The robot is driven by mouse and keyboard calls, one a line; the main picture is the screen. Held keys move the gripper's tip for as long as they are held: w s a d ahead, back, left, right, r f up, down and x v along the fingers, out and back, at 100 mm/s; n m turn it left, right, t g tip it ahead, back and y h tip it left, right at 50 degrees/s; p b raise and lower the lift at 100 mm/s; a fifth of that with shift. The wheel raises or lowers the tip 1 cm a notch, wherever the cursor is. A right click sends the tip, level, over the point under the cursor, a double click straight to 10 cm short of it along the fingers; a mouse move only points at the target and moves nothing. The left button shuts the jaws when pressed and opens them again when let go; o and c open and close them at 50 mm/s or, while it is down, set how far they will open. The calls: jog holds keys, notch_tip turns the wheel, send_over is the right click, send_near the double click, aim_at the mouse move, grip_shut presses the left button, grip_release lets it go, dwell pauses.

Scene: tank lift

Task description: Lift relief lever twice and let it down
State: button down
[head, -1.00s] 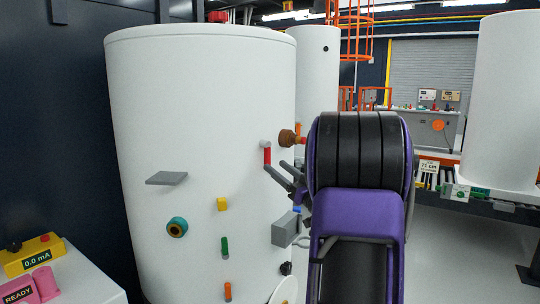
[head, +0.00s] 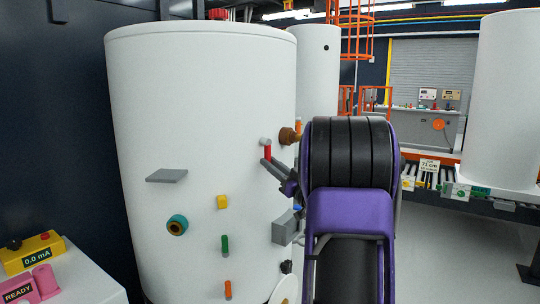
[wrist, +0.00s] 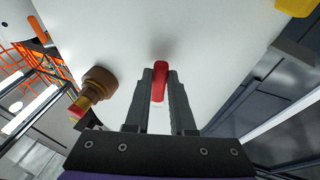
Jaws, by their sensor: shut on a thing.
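The relief lever is a short red bar (head: 268,153) hanging below a small grey hub (head: 264,141) on the front of the white tank (head: 200,90). My gripper (head: 268,163) reaches in from the right, with its fingertips at the lever's lower end. In the wrist view the red lever (wrist: 160,82) sits between the two grey fingers of my gripper (wrist: 160,78). They are shut on it. Its upper end shows against the white wall.
A brass fitting (head: 289,136) sticks out close to the right of the lever; it also shows in the wrist view (wrist: 92,92).

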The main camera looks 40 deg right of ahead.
aim_at(269, 155)
jog(key=shift+s+r+g+p, duration=0.15)
jog(key=shift+r+g+p, duration=0.15)
jog(key=shift+p, duration=0.45)
jog(key=shift+s+r+g+p, duration=0.4)
jog(key=shift+g+p, duration=0.5)
jog(key=shift+p, duration=1.4)
jog(key=shift+s+r+g+p, duration=0.25)
jog(key=shift+r+g+p, duration=0.25)
jog(key=shift+p, duration=1.75)
jog(key=shift+s+r+g, duration=0.1)
jog(key=shift+g, duration=0.4)
jog(key=shift+s+d+g, duration=0.1)
jog(key=shift+g, duration=0.2)
jog(key=shift+s+r+g, duration=0.1)
jog(key=shift+r+g, duration=0.2)
jog(key=shift+f, duration=0.15)
